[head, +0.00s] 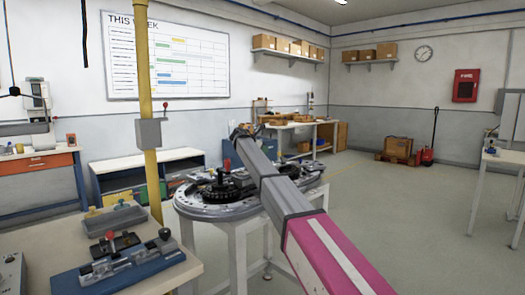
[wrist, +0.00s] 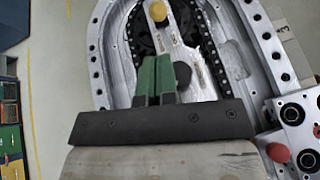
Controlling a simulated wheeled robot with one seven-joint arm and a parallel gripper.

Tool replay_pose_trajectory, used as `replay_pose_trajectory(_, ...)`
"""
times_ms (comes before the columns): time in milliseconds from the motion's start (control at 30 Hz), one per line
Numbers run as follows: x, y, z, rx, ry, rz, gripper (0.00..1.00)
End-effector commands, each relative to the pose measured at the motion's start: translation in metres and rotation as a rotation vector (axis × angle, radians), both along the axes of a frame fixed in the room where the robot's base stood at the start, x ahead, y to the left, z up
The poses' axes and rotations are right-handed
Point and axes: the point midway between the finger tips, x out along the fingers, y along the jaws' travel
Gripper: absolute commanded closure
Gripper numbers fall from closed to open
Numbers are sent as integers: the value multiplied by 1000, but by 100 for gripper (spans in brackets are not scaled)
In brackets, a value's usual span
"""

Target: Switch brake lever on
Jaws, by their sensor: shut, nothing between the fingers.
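My gripper (wrist: 157,66) shows in the wrist view as two green fingers pressed together, shut and empty. It is over a metal ring track (wrist: 98,50) with a dark chain-like inner edge. A black round knob (wrist: 183,75) shows just right of the fingertips, and a yellow knob (wrist: 157,11) lies farther ahead. A red ball knob (wrist: 278,152) is at lower right, beside a metal block. I cannot tell which knob belongs to the brake lever, or whether the fingers touch one. In the head view the round track table (head: 215,212) is partly hidden behind my arm.
A yellow post (head: 148,75) with a grey box and red-knobbed lever (head: 165,105) stands left of the track. A bench (head: 150,275) with a blue fixture (head: 130,268) is at front left. Open floor (head: 400,220) lies to the right.

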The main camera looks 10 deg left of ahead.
Motion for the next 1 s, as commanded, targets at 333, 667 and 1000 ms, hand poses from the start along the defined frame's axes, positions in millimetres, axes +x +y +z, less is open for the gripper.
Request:
replay_pose_trajectory(333, 36, -38, -28, 0, 0, -1, 100)
replay_pose_trajectory(667, 42, -45, -33, 0, 0, 1, 100)
replay_pose_trajectory(1000, 44, -46, -31, 16, 18, 0, 100)
